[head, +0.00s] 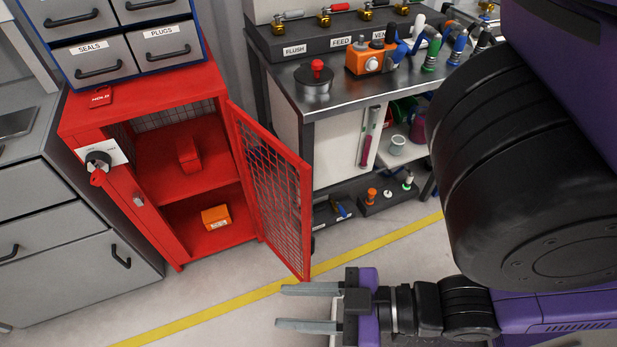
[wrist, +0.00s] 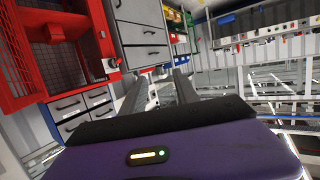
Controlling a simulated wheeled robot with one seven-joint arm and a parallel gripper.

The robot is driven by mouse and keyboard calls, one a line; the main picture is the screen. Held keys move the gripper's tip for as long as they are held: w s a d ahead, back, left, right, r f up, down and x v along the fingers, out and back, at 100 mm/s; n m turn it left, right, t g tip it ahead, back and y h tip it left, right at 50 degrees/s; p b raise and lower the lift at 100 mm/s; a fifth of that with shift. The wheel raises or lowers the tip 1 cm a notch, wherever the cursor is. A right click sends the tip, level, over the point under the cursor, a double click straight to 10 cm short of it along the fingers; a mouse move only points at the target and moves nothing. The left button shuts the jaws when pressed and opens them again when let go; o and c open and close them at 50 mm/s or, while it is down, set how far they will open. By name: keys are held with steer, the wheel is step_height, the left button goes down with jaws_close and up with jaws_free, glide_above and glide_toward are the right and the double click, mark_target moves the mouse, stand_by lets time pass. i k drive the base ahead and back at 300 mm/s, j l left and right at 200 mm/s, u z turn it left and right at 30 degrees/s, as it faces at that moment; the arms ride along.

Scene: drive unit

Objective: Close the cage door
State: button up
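The red cage (head: 150,221) stands at left centre in the head view, with a shelf inside. Its mesh door (head: 273,190) is hinged on the right side and stands wide open, swung out toward the camera. My gripper (head: 281,307) is open and empty, its two grey fingers pointing left, in front of and below the door's lower free corner. No contact with the door shows. In the wrist view my gripper (wrist: 158,84) has its fingers apart with nothing between them. The red cage also shows in the wrist view (wrist: 75,55) at upper left.
An orange box (head: 216,217) and a red item (head: 188,153) sit inside the cage. Grey drawers (head: 70,240) stand to its left. A metal workbench (head: 345,98) with valves and tools stands behind the door. The floor around the yellow line (head: 225,308) is clear.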

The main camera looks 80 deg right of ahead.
mark_target(234, 113)
steer(key=k+l, duration=0.25)
steer(key=l, duration=0.2)
steer(key=k+l, duration=0.25)
steer(key=l, duration=0.15)
steer(key=k+l, duration=0.25)
steer(key=l, duration=0.2)
steer(key=k+l, duration=0.25)
steer(key=l, duration=0.2)
steer(key=k+l, duration=0.25)
steer(key=l, duration=0.15)
